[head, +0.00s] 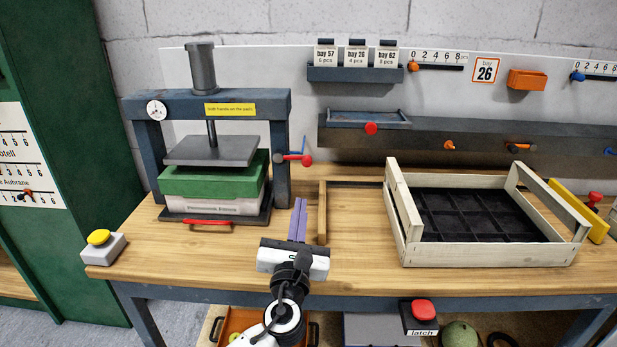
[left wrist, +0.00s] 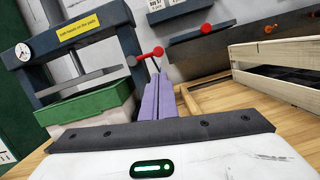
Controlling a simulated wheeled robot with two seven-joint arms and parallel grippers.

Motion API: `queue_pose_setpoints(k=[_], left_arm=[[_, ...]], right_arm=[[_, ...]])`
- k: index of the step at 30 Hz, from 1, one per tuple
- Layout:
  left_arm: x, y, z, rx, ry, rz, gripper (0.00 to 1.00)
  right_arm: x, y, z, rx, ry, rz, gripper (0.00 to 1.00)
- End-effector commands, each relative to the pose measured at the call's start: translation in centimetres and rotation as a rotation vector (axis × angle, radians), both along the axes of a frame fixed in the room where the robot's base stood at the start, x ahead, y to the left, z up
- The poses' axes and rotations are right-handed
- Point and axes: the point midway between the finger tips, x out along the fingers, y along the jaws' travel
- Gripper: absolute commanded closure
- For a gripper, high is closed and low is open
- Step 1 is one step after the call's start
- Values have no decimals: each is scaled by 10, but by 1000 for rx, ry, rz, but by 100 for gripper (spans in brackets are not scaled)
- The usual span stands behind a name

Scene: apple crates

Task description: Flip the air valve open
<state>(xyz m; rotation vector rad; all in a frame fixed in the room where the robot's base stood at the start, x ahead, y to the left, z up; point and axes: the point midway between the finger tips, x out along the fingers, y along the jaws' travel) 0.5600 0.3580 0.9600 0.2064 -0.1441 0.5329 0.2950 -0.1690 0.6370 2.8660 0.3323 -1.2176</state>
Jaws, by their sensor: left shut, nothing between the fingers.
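The air valve (head: 295,158) is a small red lever with a ball end on the right post of the press (head: 283,130). Its handle lies roughly level and points right, and a thin blue line runs beside it. The valve also shows in the left wrist view (left wrist: 146,55), just above the fingertips. My left gripper (head: 300,203) has purple fingers, shut and empty. In the head view it is below and in front of the valve, apart from it; it also shows in the left wrist view (left wrist: 160,85). My right gripper is not in view.
A green and white box stack (head: 212,183) stands in the press. A yellow-topped button box (head: 104,247) sits at the table's left edge. A wooden crate (head: 482,256) with a dark divided insert stands to the right. Bare wood (head: 350,260) lies between.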

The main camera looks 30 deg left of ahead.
Motion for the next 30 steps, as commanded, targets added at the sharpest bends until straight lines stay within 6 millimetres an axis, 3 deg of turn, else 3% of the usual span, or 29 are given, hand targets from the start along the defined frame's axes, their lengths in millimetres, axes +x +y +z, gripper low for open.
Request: queue_pose_setpoints(k=[7,21,30], left_arm=[[10,6,3,0,-1,1,100],[76,44,18,0,-2,1,100],[86,49,19,-2,0,-1,100]], right_arm=[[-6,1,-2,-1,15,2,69],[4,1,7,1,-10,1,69],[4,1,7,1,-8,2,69]])
